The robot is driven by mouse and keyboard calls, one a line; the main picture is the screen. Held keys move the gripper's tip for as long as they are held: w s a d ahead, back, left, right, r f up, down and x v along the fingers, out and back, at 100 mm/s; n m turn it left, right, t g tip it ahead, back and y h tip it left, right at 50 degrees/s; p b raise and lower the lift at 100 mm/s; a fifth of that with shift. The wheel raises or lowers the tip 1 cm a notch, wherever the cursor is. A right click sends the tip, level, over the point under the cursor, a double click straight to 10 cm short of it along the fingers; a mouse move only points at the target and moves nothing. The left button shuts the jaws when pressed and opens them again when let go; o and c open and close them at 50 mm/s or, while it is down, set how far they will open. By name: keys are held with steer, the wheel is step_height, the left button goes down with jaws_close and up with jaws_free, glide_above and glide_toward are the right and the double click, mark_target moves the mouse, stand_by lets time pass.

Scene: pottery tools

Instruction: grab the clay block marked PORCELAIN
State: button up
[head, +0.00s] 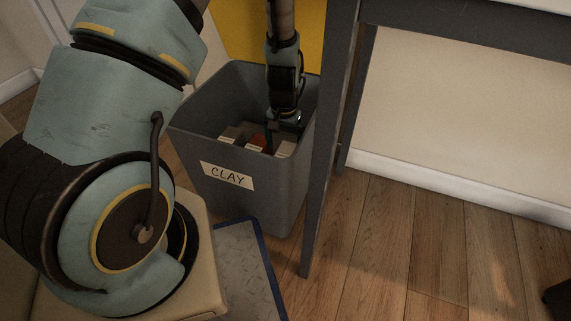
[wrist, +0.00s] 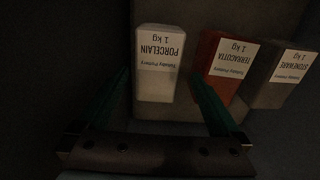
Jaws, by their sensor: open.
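The white clay block marked PORCELAIN (wrist: 155,92) shows in the wrist view, its label upside down. A reddish block marked TERRACOTTA (wrist: 218,90) and a grey block marked STONEWARE (wrist: 277,95) stand to its right. My gripper (wrist: 160,85) is open, with one green finger left of the porcelain block and the other between it and the terracotta block, near its lower part. I cannot tell whether either finger touches it. In the head view my gripper (head: 270,140) reaches down into a grey bin labelled CLAY (head: 190,135), where the blocks are partly hidden.
The bin's walls surround my gripper closely. A dark grey table leg (head: 328,150) stands just right of the bin, under a tabletop edge (head: 470,32). A grey mat with a blue border (head: 243,262) lies in front.

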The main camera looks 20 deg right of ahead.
mark_target(286, 153)
steer(key=f, duration=0.1)
steer(key=f+b, duration=0.1)
steer(key=f, duration=0.1)
steer(key=f+b, duration=0.1)
steer(key=shift+d+f, duration=0.25)
steer(key=shift+f, duration=0.15)
steer(key=shift+c, duration=0.2)
jaws_close()
steer(key=shift+r, duration=0.1)
